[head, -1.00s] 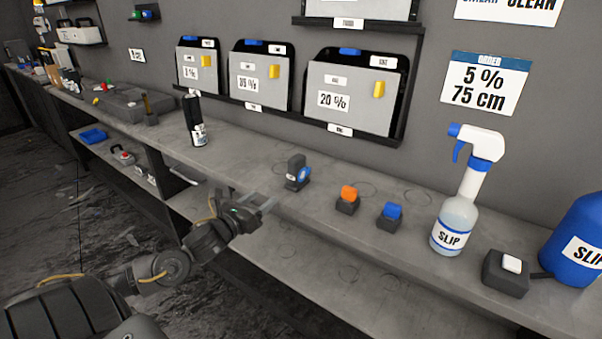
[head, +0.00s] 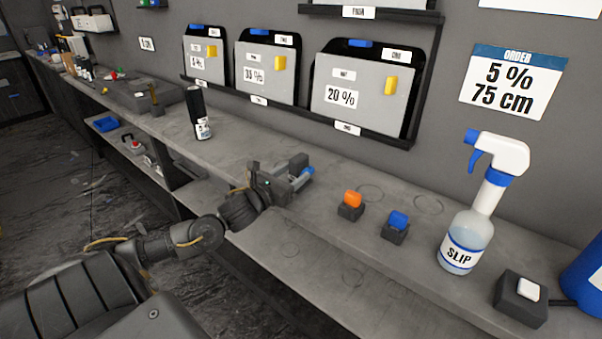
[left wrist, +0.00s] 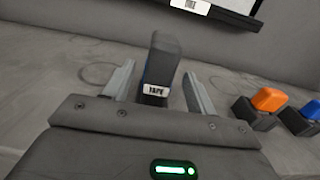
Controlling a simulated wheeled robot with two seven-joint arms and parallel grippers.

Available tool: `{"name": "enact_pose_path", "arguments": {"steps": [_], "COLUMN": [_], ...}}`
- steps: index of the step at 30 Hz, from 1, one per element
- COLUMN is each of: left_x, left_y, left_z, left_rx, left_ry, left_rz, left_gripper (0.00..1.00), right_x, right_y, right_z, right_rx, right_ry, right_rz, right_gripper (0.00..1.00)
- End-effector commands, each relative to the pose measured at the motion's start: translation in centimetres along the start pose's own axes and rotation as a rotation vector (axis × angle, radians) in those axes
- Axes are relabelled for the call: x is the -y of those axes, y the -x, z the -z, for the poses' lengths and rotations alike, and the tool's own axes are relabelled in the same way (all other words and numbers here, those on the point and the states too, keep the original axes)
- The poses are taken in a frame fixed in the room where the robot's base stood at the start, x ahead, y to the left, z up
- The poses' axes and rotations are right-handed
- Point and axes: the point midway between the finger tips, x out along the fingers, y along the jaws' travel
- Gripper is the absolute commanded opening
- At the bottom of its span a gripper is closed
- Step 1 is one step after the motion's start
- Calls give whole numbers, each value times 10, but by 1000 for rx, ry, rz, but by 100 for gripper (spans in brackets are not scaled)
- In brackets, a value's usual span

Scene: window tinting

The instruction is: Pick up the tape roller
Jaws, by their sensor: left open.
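The tape roller, a dark block with a blue roll, stands upright on the workbench; its top (head: 298,161) shows in the head view behind my gripper. In the left wrist view the tape roller (left wrist: 161,62) carries a white TAPE label and stands between the two fingers. My left gripper (head: 297,179) is open, with its fingers on either side of the tape roller; it also shows in the left wrist view (left wrist: 155,85). I see a gap beside each finger there. The gripper covers the roller's lower part in the head view. My right gripper is not in view.
To the right on the workbench (head: 330,165) stand an orange-topped block (head: 351,205), a blue-topped block (head: 396,225), the SLIP spray bottle (head: 469,235) and a white-button box (head: 522,298). A black bottle (head: 199,115) stands to the left. Tint folders (head: 360,90) hang on the wall.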

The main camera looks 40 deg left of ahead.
Motion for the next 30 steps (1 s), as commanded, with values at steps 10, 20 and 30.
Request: {"name": "enact_pose_path", "arguments": {"steps": [10,20,30], "left_x": [0,0,0], "left_y": [-17,-56,-58], "left_z": [-2,-1,0], "left_rx": [1,0,-1], "left_ry": [2,1,0], "left_rz": [1,2,3], "left_gripper": [56,56,46], "right_x": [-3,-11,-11], "right_y": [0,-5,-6], "right_z": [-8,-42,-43], "right_rx": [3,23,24], "right_ry": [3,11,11], "right_rz": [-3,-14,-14], "right_gripper": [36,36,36]}}
